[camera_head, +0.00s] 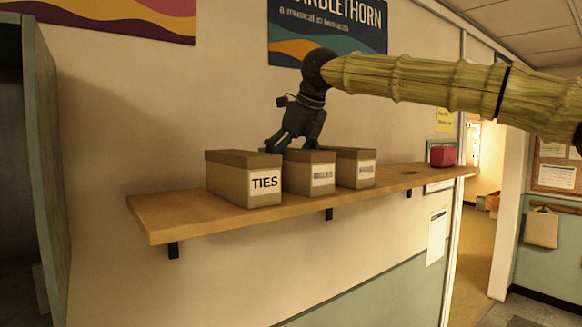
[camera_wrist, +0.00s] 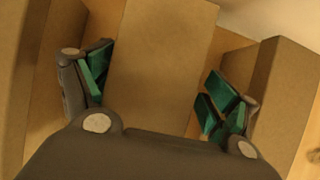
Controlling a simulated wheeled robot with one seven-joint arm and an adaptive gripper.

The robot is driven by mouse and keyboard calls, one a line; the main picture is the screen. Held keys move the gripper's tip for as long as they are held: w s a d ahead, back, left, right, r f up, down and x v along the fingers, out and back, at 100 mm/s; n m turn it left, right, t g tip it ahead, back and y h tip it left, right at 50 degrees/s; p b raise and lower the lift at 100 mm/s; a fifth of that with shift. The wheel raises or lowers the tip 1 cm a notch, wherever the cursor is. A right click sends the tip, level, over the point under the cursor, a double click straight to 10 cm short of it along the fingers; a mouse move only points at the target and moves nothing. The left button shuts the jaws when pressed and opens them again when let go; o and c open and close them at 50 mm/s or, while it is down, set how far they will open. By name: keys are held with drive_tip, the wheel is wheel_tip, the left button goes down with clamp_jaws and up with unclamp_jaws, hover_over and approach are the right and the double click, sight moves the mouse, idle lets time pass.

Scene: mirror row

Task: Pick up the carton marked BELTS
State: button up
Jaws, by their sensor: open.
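The carton marked BELTS (camera_head: 310,176) is brown with a white label and stands between two other cartons on the wooden shelf (camera_head: 180,212). Its label print is small, but it reads as BELTS. My gripper (camera_head: 293,145) is above this carton, pointing down, with its fingers at the level of the carton's top. In the wrist view my gripper (camera_wrist: 155,95) is open, with one green-padded finger on each side of the middle carton (camera_wrist: 160,50). Gaps show between the pads and the carton's sides. I cannot tell how far down the fingers reach.
The TIES carton (camera_head: 243,180) stands close on the left, and another carton (camera_head: 355,168) with an unclear label stands close on the right. A red box (camera_head: 443,156) sits farther right on the shelf. The wall is right behind.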

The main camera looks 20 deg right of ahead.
sight(293, 162)
drive_tip(key=shift+w+f+p, duration=0.15)
drive_tip(key=shift+w+p, duration=0.15)
drive_tip(key=shift+w, duration=0.05)
drive_tip(key=shift+f, duration=0.35)
drive_tip(key=s, duration=0.3)
drive_tip(key=shift+s+r+p, duration=0.25)
drive_tip(key=shift+s+p, duration=0.05)
drive_tip(key=shift+s, duration=0.05)
drive_tip(key=shift+w+a+f, duration=0.1)
drive_tip(key=shift+w+f, duration=0.2)
drive_tip(key=shift+w, duration=0.3)
drive_tip(key=shift+w+a+f, duration=0.1)
drive_tip(key=shift+w+f, duration=0.2)
drive_tip(key=shift+w, duration=0.3)
drive_tip(key=c, duration=0.4)
drive_tip(key=shift+w+f, duration=0.15)
drive_tip(key=shift+w, duration=0.2)
drive_tip(key=c, duration=0.4)
drive_tip(key=shift+s+a, duration=0.1)
drive_tip(key=shift+s, duration=0.15)
drive_tip(key=shift+c, duration=0.9)
drive_tip(key=shift+s+r, duration=0.3)
drive_tip(key=shift+s, duration=0.2)
drive_tip(key=shift+c, duration=0.3)
drive_tip(key=shift+w+f, duration=0.1)
drive_tip(key=shift+w, duration=0.05)
drive_tip(key=shift+c, duration=0.2)
